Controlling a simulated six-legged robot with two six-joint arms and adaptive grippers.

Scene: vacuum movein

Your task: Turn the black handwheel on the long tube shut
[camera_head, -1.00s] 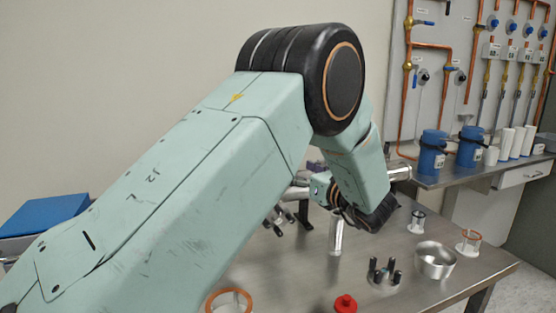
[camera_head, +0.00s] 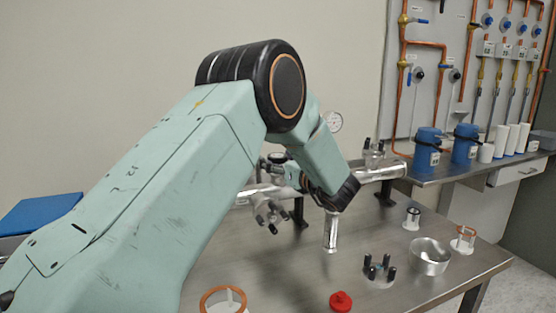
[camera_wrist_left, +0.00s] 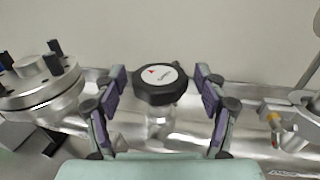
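The long metal tube (camera_head: 378,175) lies level above the steel table in the head view, partly hidden by my left arm. It also runs across the left wrist view (camera_wrist_left: 190,122). The black handwheel (camera_wrist_left: 142,94), with a white cap, stands up from the tube in the middle of the left wrist view. My left gripper (camera_wrist_left: 162,86) is open, with one finger on each side of the handwheel and small gaps visible between them. In the head view, my forearm and wrist cover much of the gripper area. My right gripper is out of view.
A flange with black knobs (camera_wrist_left: 45,78) is left of the handwheel; a small fitting (camera_wrist_left: 282,125) is to its right. A round gauge (camera_head: 332,122) stands behind the tube. A metal bowl (camera_head: 431,258), a red cap (camera_head: 341,301) and a black-pegged stand (camera_head: 379,270) are on the table.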

